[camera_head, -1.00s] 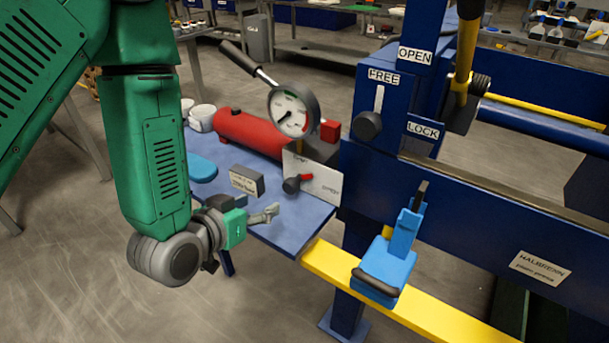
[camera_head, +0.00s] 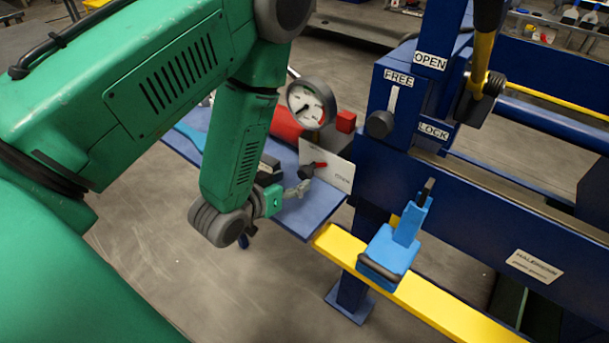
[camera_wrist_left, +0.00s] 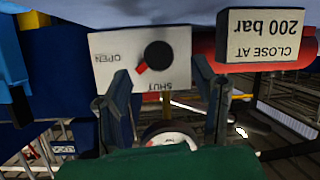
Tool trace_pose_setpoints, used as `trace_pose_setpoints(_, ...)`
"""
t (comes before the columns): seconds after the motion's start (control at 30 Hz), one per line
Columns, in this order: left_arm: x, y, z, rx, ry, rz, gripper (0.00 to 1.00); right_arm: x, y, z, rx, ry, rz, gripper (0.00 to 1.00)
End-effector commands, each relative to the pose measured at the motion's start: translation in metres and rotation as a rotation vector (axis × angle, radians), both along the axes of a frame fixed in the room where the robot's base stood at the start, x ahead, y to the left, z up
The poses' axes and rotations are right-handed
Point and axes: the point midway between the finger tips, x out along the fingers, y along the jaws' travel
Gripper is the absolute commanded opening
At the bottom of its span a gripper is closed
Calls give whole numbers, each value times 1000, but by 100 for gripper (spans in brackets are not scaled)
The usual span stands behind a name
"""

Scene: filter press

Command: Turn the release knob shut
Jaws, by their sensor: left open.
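The release knob (camera_head: 306,171) is black with a red pointer, mounted on a white plate (camera_head: 338,178). In the left wrist view the picture is upside down, and the knob (camera_wrist_left: 159,55) sits on the plate (camera_wrist_left: 113,45) marked OPEN and SHUT. The red pointer (camera_wrist_left: 141,68) points down-left there, between the two words. My left gripper (camera_head: 299,189) is open just in front of the knob. In the left wrist view its two fingers (camera_wrist_left: 163,78) stand either side of the knob, apart from each other. I cannot tell whether they touch it. My right gripper is not in view.
A pressure gauge (camera_head: 312,103) and red cylinder (camera_head: 284,125) stand behind the plate. A sign (camera_wrist_left: 265,35) reads CLOSE AT 200 bar. The blue press frame (camera_head: 400,110), a light-blue handled block (camera_head: 390,250) and a yellow rail (camera_head: 440,308) lie to the right.

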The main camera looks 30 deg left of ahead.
Motion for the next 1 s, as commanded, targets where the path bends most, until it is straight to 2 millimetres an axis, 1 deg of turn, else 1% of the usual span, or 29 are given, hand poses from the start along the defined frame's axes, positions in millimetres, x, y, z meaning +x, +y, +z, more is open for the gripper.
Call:
trace_pose_setpoints(0.03,10,-1,-3,0,-3,-2,53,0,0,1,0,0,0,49)
trace_pose_setpoints(0.1,22,-1,-8,-1,-2,-2,53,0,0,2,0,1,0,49)
trace_pose_setpoints(0.2,35,-1,-14,-1,-2,-2,53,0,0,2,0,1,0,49)
trace_pose_setpoints(0.3,44,-1,-18,-1,0,-2,53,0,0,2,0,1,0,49)
trace_pose_setpoints(0.43,50,-1,-21,0,1,-1,53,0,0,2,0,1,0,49)
trace_pose_setpoints(0.7,51,-1,-21,0,1,-1,53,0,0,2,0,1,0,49)
trace_pose_setpoints(0.73,51,-1,-21,0,1,-1,46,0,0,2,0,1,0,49)
trace_pose_setpoints(0.77,51,-1,-21,0,1,-1,35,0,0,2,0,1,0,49)
trace_pose_setpoints(0.8,51,-1,-21,0,1,-1,21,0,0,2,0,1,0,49)
trace_pose_setpoints(0.83,51,-1,-21,0,1,-1,10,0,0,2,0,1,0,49)
trace_pose_setpoints(0.87,51,-1,-21,0,1,0,3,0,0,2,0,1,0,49)
trace_pose_setpoints(1.0,51,-1,-21,-1,1,0,3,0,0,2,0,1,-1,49)
